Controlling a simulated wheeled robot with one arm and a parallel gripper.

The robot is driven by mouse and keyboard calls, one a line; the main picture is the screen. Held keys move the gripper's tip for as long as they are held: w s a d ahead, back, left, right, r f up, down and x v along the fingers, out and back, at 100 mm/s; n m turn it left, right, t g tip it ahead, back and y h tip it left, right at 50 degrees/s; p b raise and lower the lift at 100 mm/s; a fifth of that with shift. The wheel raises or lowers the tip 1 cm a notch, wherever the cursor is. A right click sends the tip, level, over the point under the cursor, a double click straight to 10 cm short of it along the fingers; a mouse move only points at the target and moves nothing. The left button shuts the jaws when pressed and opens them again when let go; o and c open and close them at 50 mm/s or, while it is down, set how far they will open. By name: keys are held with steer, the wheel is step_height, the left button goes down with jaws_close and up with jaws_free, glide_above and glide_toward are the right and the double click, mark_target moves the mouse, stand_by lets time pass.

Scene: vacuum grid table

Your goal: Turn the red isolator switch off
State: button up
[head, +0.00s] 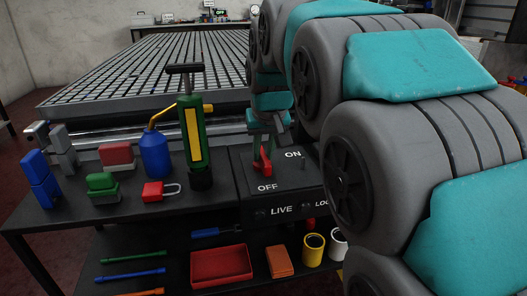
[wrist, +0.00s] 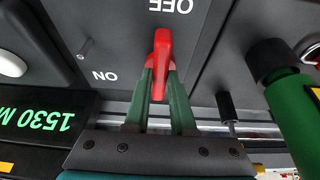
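The red isolator switch (head: 264,167) is a lever on a dark panel (head: 240,170) at the right of the bench. The panel has an ON label at the upper right and an OFF label below the lever. In the wrist view the lever (wrist: 162,48) has its wide end towards the OFF label, with ON off to the left. My gripper (head: 260,143) reaches down to the lever, and its green fingers (wrist: 161,75) stand on both sides of it, seemingly touching. The lever's base is partly hidden by the fingers.
A green cylinder tool (head: 195,135) and a blue oil can (head: 156,155) stand left of the panel. A small pin (head: 303,165) rises from the panel. The lower shelf holds a red tray (head: 221,266).

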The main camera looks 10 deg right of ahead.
steer(key=o, duration=0.4)
steer(key=v, duration=0.7)
steer(key=shift+s+r, duration=0.1)
steer(key=shift+r, duration=0.3)
steer(key=shift+s, duration=0.1)
steer(key=s+f+g, duration=0.2)
steer(key=s+f, duration=0.6)
steer(key=s, duration=0.2)
steer(key=s+d+f+g, duration=0.1)
steer(key=s+f+g, duration=0.1)
steer(key=s+f, duration=0.7)
steer(key=s+f+g, duration=0.2)
steer(key=s+f, duration=0.7)
steer(key=s, duration=0.2)
steer(key=shift+s+d, duration=0.25)
